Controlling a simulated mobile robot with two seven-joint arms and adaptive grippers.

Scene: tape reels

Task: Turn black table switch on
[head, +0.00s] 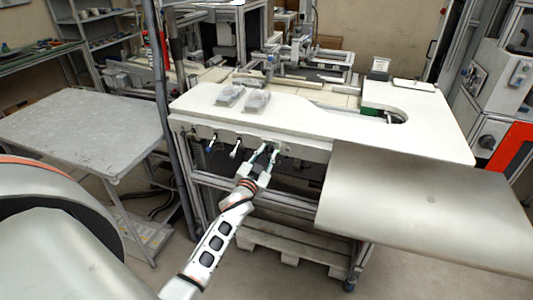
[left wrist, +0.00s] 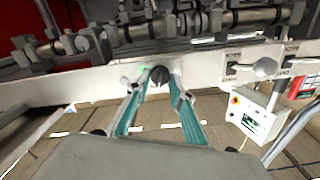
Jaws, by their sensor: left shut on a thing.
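The black table switch (left wrist: 159,75) is a small dark round knob on the pale front panel of the white table, seen in the left wrist view. My left gripper (left wrist: 158,82) has its two teal-lined fingers on either side of the knob and is shut on it. In the head view my left gripper (head: 268,153) reaches up to the front edge of the white table (head: 320,127), and its fingers largely hide the switch there. The exact turn of the knob is too small to tell. My right gripper is not in view.
Two clear trays (head: 229,96) lie on the table. A grey metal plate (head: 430,205) juts out at right. A grey side table (head: 85,125) stands left.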

